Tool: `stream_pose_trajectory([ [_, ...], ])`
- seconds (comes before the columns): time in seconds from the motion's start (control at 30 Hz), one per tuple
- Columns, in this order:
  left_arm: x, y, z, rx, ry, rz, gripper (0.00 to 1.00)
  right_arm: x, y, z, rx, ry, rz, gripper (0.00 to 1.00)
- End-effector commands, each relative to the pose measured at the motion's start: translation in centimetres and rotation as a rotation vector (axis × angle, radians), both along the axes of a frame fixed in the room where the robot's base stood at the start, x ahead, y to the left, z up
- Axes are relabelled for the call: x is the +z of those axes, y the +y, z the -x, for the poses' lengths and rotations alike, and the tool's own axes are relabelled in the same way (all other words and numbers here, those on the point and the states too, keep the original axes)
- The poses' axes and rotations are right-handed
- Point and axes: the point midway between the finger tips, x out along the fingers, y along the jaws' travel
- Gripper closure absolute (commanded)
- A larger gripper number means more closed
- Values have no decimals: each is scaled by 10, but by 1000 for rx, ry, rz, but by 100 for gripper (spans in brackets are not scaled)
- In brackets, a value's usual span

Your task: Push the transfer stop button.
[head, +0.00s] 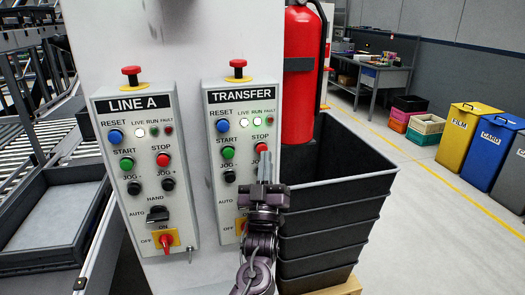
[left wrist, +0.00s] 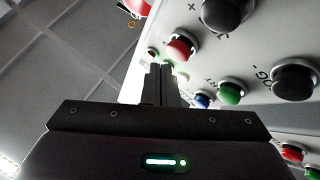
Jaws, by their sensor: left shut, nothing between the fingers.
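The TRANSFER panel (head: 221,176) is a light grey box on a white column. Its red STOP button (head: 261,148) sits right of the green START button (head: 228,153) and under the lamps. The STOP button also shows in the left wrist view (left wrist: 180,48), just up and right of the fingertips. My left gripper (head: 264,158) is shut and empty, its fingertips just below the STOP button in the head view. I cannot tell whether they touch the panel. In the left wrist view the closed fingers (left wrist: 160,80) point toward the panel. My right gripper is not in view.
The similar LINE A panel (head: 129,185) is on the left, with its own red STOP button (head: 163,160). A red mushroom button (head: 238,65) tops the TRANSFER panel. Stacked black bins (head: 330,215) and a red extinguisher (head: 299,75) stand right of the column.

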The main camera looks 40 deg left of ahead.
Motion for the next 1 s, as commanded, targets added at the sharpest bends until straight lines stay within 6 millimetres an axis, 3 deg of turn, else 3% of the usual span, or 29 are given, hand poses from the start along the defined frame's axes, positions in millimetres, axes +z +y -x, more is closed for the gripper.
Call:
stream_pose_trajectory([
  [1.0,0,7,-6,0,0,0,100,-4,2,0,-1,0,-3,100],
])
